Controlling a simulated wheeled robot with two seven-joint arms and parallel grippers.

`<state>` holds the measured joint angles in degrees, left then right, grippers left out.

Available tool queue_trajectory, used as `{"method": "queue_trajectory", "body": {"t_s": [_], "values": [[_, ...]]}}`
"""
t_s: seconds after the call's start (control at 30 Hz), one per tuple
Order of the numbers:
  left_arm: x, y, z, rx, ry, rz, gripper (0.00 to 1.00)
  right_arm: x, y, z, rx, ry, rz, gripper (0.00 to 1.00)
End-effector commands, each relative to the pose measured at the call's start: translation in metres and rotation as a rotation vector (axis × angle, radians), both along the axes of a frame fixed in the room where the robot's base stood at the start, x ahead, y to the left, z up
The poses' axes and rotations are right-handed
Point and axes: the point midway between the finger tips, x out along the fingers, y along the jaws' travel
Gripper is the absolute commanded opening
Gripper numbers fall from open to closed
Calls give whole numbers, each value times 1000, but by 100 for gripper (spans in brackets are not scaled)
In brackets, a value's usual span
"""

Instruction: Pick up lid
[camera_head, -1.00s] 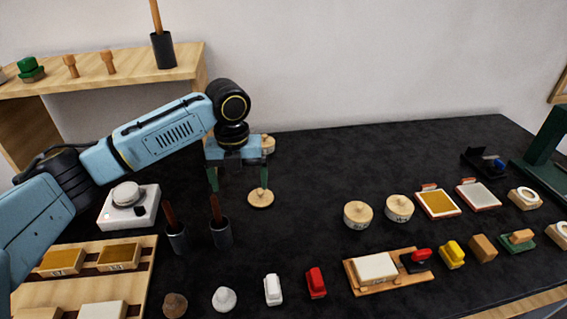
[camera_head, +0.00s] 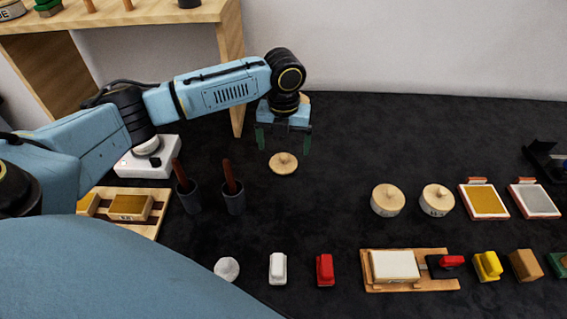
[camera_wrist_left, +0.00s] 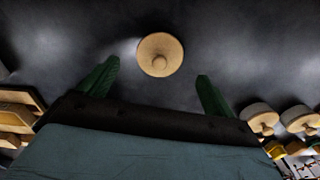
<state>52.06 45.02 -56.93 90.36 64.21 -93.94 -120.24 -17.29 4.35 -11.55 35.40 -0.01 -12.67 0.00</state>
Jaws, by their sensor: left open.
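The lid (camera_head: 284,163) is a round pale wooden disc with a small knob on top, lying on the black tabletop. My left gripper (camera_head: 283,140) is open and empty, with its green fingers pointing down. In the head view the fingers straddle the lid's knob line, a little above or behind it. In the left wrist view the lid (camera_wrist_left: 160,48) is seen from above, just beyond the fingertips and roughly centred between them. Nothing touches it there. My right gripper is not in view.
Two round wooden lidded pots (camera_head: 388,201) stand to the right. Two dark cups (camera_head: 188,197) with brown handles stand left of the lid. A white device (camera_head: 147,158) sits behind them. Stamps and blocks line the front. The table around the lid is clear.

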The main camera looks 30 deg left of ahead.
Motion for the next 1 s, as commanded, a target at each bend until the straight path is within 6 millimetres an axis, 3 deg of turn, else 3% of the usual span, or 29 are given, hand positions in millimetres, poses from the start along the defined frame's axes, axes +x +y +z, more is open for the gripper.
{"method": "queue_trajectory", "body": {"t_s": [0.33,0.6,0.93,1.0], "values": [[-5,-2,-46,0,1,-1,90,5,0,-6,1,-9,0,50],[-5,-1,-49,0,-1,-2,89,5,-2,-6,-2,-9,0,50],[-5,-1,-49,1,-1,-1,46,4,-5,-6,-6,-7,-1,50],[-5,-1,-49,0,-1,-1,42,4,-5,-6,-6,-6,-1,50]]}}
